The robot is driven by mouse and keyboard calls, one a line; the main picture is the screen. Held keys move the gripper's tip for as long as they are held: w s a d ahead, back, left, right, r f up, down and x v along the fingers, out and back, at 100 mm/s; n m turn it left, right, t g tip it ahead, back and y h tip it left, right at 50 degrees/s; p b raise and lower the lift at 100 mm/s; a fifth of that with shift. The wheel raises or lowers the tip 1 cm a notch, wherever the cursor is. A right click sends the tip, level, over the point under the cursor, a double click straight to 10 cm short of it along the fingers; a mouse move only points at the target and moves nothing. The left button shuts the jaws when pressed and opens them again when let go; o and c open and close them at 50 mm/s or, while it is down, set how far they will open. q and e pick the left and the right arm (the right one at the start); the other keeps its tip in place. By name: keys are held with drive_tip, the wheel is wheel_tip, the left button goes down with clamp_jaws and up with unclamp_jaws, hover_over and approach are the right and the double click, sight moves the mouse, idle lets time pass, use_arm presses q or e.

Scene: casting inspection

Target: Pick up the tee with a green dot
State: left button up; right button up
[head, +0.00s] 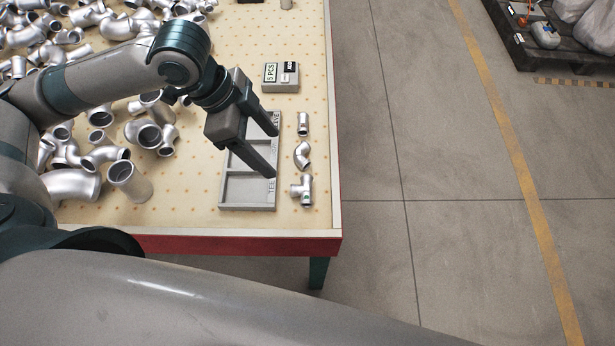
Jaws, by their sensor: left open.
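The tee (302,190) is a small silver T-shaped fitting with a small green mark on it. It lies on the table right of the grey tray, near the table's right edge. My left gripper (273,154) is open and empty. Its two dark fingers reach over the tray (247,207), up and to the left of the tee, and are apart from it. The tray has compartments with lettering along its right rim, partly hidden by the fingers. My right gripper is not in view.
A silver elbow (302,154) and a short sleeve-like fitting (303,123) lie in line above the tee. A grey box with a "5 PCS" label (281,78) stands behind. Many silver fittings crowd the left of the perforated table (190,215). Floor lies beyond the right edge.

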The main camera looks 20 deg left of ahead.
use_arm(q)
drive_tip(key=p, duration=0.2)
hover_over(305, 188)
drive_tip(key=a, duration=0.3)
drive_tip(key=f, duration=1.1)
drive_tip(key=shift+s+d, duration=0.2)
drive_tip(key=shift+s, duration=0.2)
drive_tip(key=shift+w+d+f, duration=0.1)
drive_tip(key=shift+d+f, duration=0.15)
drive_tip(key=shift+f, duration=0.2)
drive_tip(key=p+x, duration=0.1)
drive_tip(key=x, duration=0.2)
drive_tip(key=shift+w+d+f+p, duration=0.1)
drive_tip(key=shift+d+f+p, duration=0.15)
drive_tip(key=shift+f, duration=0.35)
